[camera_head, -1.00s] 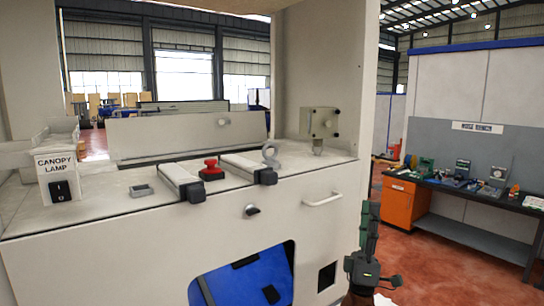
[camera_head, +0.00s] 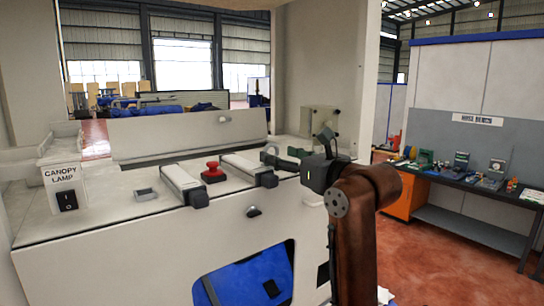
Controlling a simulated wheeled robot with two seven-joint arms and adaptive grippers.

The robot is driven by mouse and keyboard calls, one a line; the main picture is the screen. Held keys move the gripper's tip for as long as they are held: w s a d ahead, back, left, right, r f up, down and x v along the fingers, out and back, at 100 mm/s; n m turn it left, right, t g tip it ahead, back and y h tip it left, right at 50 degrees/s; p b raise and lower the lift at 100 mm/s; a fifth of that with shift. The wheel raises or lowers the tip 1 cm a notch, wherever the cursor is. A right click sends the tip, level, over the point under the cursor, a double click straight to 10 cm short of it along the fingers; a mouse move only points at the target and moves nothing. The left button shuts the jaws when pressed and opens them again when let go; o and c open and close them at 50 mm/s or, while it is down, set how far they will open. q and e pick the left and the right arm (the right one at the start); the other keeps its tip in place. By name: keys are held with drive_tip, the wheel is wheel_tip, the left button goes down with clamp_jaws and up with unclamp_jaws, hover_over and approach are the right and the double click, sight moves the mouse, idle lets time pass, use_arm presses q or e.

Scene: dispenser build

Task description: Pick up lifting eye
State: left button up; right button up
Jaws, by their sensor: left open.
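The lifting eye (camera_head: 268,153) is a small grey ring on the bench top of the white machine, near the far end of the right-hand rail. My left gripper (camera_head: 283,158) has its dark fingers pointing left at the ring, open, with the tips beside it or around it. I cannot tell whether they touch it. The fingers partly hide the ring's right side and lower part. My right gripper is not in view.
A red button (camera_head: 213,172) stands between two rails with black end caps (camera_head: 267,179). A low upright panel (camera_head: 188,133) runs along the back. A switch box (camera_head: 62,187) is at left.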

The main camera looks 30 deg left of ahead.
use_arm(q)
drive_tip(key=p+x, duration=0.2)
drive_tip(key=x, duration=0.3)
drive_tip(key=shift+r, duration=0.15)
drive_tip(key=shift+w+a, duration=0.1)
drive_tip(key=shift+d, duration=0.3)
drive_tip(key=shift+c, duration=1.4)
drive_tip(key=shift+a, duration=0.15)
drive_tip(key=c, duration=1.1)
